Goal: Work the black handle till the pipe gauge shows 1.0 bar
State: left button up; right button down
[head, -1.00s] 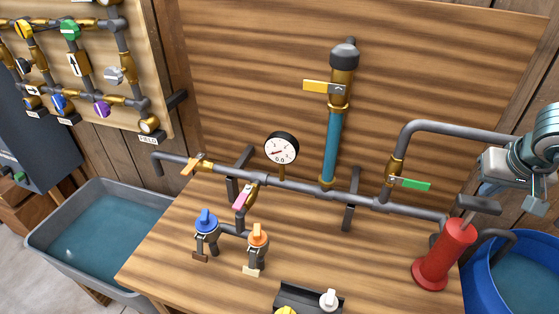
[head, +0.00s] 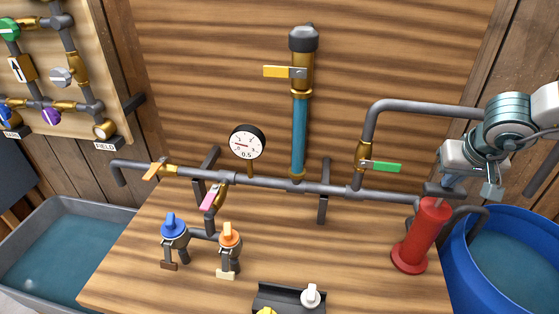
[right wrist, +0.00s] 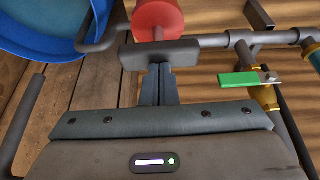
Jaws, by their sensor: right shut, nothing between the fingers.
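The red pump (head: 421,238) stands at the right end of the bench, with its black handle (head: 434,190) low above its top. The red pump (right wrist: 158,16) shows beyond. The pipe gauge (head: 247,142) reads 0.5. My left gripper is not in view.
A blue barrel (head: 520,235) stands to the right and a grey trough (head: 60,245) to the left. Green (head: 382,166), yellow (head: 277,71), orange (head: 154,171) and pink (head: 208,201) valve levers sit on the pipework.

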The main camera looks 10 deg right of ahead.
jog(key=shift+f+b, duration=0.3)
jog(key=shift+f, duration=0.35)
notch_tip(320, 180, up, 6)
jog(key=p, duration=0.5)
dwell(0.8)
